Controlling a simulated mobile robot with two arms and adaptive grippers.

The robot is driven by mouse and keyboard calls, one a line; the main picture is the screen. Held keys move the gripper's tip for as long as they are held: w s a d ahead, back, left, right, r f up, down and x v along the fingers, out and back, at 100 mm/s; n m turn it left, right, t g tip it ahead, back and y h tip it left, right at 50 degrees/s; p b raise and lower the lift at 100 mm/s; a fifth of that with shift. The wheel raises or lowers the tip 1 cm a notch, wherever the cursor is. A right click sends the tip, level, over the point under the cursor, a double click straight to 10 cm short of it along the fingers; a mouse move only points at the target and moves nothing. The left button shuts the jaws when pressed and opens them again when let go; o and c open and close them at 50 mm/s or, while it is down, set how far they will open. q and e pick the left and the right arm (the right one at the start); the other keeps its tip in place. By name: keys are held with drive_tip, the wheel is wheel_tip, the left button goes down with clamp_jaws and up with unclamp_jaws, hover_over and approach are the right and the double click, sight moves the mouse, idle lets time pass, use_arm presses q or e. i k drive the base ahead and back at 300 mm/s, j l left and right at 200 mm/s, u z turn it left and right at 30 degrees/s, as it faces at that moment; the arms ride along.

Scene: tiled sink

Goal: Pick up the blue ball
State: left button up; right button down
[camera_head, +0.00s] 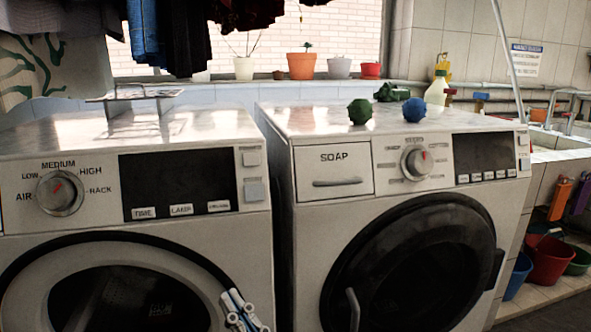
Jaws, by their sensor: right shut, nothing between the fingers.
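The blue ball (414,109) is small and knobbly. It sits on top of the right-hand washing machine (300,122), near the front edge above the control dial. My right gripper (242,312) shows small at the bottom of the view, in front of the left-hand machine's round door. It is shut and empty, well below and to the left of the ball. My left gripper is not in view.
A green ball (360,111) sits left of the blue one. A dark green object (392,93) and a pale spray bottle (436,92) stand behind. The left-hand machine (200,128) has a wire rack on top. Flower pots line the sill. Buckets (550,260) stand at right.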

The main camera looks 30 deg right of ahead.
sight(414, 110)
drive_tip(key=z, duration=1.55)
drive_tip(key=i+l, duration=0.1)
drive_tip(key=l, duration=0.3)
drive_tip(key=i+l, duration=0.1)
drive_tip(key=l, duration=0.25)
drive_tip(key=i+l, duration=0.1)
drive_tip(key=l, duration=0.3)
